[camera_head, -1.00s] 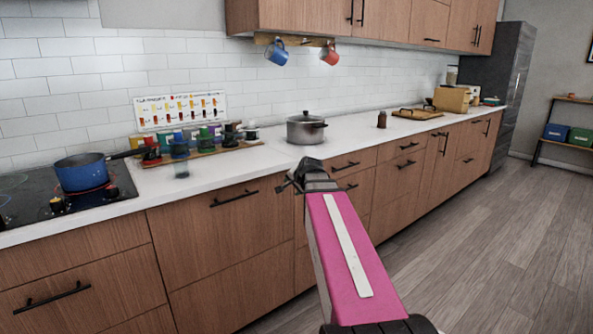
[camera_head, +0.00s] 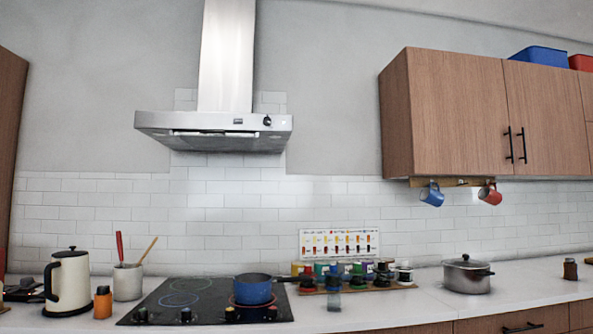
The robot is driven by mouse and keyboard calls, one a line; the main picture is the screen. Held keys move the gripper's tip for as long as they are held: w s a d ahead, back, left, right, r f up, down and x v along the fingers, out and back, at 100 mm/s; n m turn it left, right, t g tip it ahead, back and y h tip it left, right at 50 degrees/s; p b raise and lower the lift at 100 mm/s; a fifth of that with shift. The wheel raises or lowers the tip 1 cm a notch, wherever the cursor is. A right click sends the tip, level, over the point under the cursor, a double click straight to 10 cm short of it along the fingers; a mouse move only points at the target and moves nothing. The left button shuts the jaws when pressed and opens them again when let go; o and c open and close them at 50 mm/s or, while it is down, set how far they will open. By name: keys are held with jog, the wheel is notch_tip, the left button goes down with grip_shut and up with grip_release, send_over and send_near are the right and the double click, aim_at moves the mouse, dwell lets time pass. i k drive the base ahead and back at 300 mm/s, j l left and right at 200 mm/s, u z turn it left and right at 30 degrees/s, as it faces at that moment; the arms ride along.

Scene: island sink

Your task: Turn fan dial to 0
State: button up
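The steel range hood (camera_head: 213,124) hangs on the wall above the cooktop in the head view. A small round black dial (camera_head: 267,121) sits on the right part of the hood's front face, with a small dark panel (camera_head: 238,122) to its left. The dial's markings are too small to read, so its setting cannot be told. My gripper is not in view now.
Below the hood is the black cooktop (camera_head: 190,303) with a blue pan (camera_head: 253,290). A kettle (camera_head: 68,280) and a utensil pot (camera_head: 128,281) stand left. Spice jars, a steel pot (camera_head: 468,274) and the upper cabinet (camera_head: 455,115) are right. Air before the hood looks clear.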

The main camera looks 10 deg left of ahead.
aim_at(267, 121)
jog(key=k+j+z, duration=0.1)
jog(key=j, duration=0.4)
jog(key=j+z, duration=0.15)
jog(key=j, duration=0.4)
jog(key=k+j+z, duration=0.1)
jog(key=j, duration=0.35)
jog(key=k+j+z, duration=0.1)
jog(key=j, duration=0.35)
jog(key=k+j+z, duration=0.1)
jog(key=k+j, duration=0.25)
jog(key=k+j+z, duration=0.1)
jog(key=j, duration=0.35)
jog(key=k+j, duration=0.65)
jog(key=j, duration=0.15)
